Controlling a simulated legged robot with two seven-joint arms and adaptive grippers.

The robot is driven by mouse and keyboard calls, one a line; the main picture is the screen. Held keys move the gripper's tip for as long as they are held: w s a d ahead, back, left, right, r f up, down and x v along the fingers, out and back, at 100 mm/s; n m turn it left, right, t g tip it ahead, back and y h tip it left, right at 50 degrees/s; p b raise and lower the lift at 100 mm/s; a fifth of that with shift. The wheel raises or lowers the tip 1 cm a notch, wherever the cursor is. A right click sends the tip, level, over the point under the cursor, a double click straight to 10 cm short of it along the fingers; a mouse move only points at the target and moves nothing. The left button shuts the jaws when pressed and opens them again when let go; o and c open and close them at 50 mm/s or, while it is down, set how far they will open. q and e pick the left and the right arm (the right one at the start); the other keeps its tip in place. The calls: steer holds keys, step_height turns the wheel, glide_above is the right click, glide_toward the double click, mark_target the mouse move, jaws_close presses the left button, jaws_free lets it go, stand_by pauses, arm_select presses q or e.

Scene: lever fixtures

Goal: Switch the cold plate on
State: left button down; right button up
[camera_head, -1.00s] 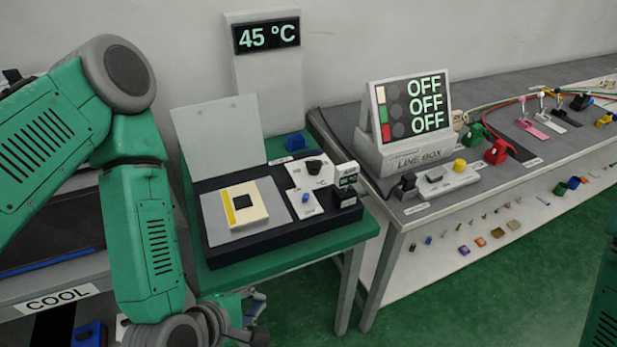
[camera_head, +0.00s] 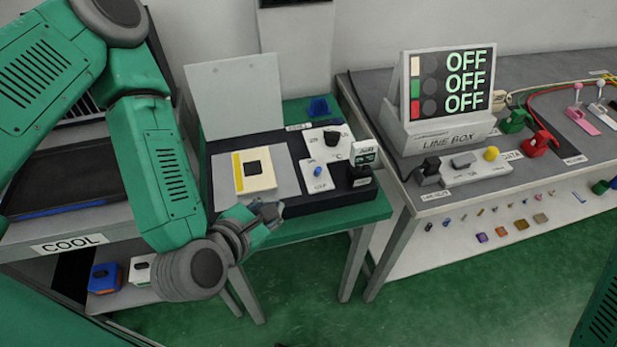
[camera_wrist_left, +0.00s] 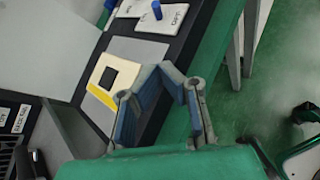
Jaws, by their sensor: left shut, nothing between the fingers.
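The cold plate is a black unit with a grey plate (camera_head: 225,178) on a green table. A cream block (camera_head: 255,172) with a yellow strip and a dark square lies on the plate. The switch also shows at the top of the left wrist view (camera_wrist_left: 157,9). My left gripper (camera_head: 272,213) is shut and empty by the unit's front edge, nearer the camera than the switch and apart from it. My right gripper is out of view.
A black knob (camera_head: 331,138) sits behind the blue switch. A small display (camera_head: 364,154) and a black part stand to its right. A grey lid (camera_head: 236,95) rises behind the plate. The line box (camera_head: 450,100) reads OFF on the right table. A COOL shelf (camera_head: 68,243) is at left.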

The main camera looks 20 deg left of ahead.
mark_target(315, 173)
arm_select(q)
steer(key=b+x, duration=0.6)
steer(key=b, duration=0.3)
steer(key=shift+w+d+f, duration=0.15)
steer(key=shift+w+f, duration=0.05)
steer(key=shift+f, duration=0.15)
steer(key=w, duration=0.2)
steer(key=w+d, duration=0.1)
steer(key=w, duration=0.1)
steer(key=shift+w+d+f, duration=0.1)
steer(key=shift+w+f, duration=0.05)
steer(key=shift+w, duration=0.25)
steer(key=shift+w+d, duration=0.5)
steer(key=shift+w, duration=0.1)
steer(key=shift+a+r, duration=0.15)
steer(key=shift+r, duration=0.05)
steer(key=shift+p, duration=0.3)
steer(key=shift+w+r+g+p, duration=0.1)
steer(key=shift+g+p, duration=0.2)
